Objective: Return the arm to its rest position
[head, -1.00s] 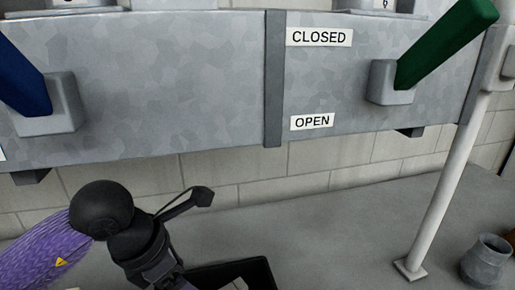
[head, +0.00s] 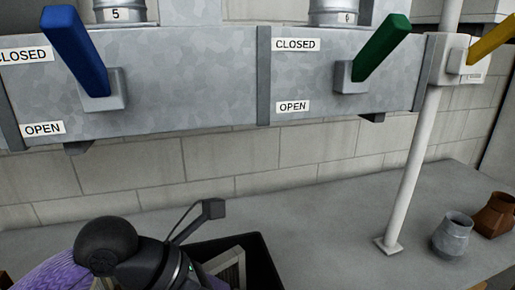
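My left arm (head: 105,245), with a purple sleeve and black joints, comes in at the bottom left, below the metal duct. Its gripper fingers are not visible; the lower edge of the picture cuts them off. My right arm and gripper are not in view. A blue lever (head: 75,50) and a green lever (head: 383,47) are mounted on the duct front (head: 190,80). Both tilt with their upper ends towards the CLOSED labels' height. My arm is apart from both levers.
A black bin (head: 262,262) stands behind my arm, with a grey finned part (head: 229,265) in it. A white post (head: 412,170) rises at right. A grey pot (head: 453,234) and a brown pot (head: 495,214) stand beside it. A yellow lever (head: 492,40) is at far right.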

